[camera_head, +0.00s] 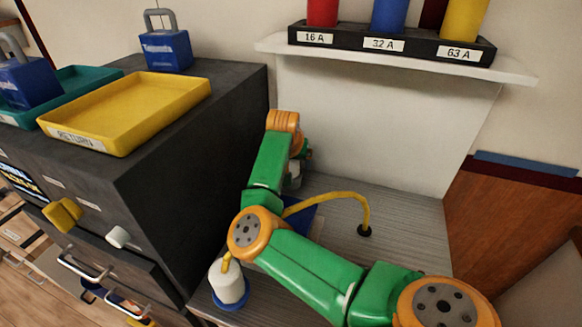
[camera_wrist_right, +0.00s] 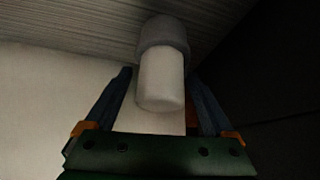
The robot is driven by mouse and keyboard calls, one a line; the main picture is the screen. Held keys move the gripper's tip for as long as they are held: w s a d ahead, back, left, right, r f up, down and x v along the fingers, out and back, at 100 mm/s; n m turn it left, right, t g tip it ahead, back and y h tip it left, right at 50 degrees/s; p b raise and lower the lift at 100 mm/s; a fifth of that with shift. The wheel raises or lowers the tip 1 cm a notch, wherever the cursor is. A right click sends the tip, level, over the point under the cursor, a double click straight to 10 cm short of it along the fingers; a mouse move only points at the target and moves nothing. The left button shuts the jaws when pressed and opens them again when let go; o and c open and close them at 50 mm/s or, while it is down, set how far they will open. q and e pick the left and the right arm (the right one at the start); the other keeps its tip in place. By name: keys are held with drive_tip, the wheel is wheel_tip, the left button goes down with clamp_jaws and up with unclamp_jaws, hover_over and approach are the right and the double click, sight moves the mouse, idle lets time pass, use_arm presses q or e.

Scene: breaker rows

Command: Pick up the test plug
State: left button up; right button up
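A white cylinder with a grey collar (camera_wrist_right: 160,80) stands against the ribbed grey surface in the right wrist view; it looks like the test plug. In the head view a pale grey piece of it (camera_head: 293,178) shows below my right gripper (camera_head: 302,150), mostly hidden by the arm. In the wrist view my right gripper (camera_wrist_right: 160,72) is open, with its dark fingers either side of the cylinder and apparent gaps. A second white cylinder with a blue base (camera_head: 228,285) stands at the counter's near left, a yellow lead at its top. My left gripper is out of view.
A yellow cable (camera_head: 345,194) arches from a black grommet behind my arm. A dark cabinet (camera_head: 190,170) at left carries a yellow RETURN tray (camera_head: 188,92), a teal tray (camera_head: 70,78) and blue padlocks (camera_head: 166,50). A shelf (camera_head: 510,76) holds red, blue and yellow cylinders. Counter right of the grommet is clear.

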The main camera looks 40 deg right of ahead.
sight(292, 110)
clamp_jaws()
drive_tip(key=shift+r, duration=0.15)
wheel_tip(292, 110, up, 10)
drive_tip(key=shift+r, duration=0.15)
wheel_tip(292, 110, up, 4)
drive_tip(key=p, duration=0.5)
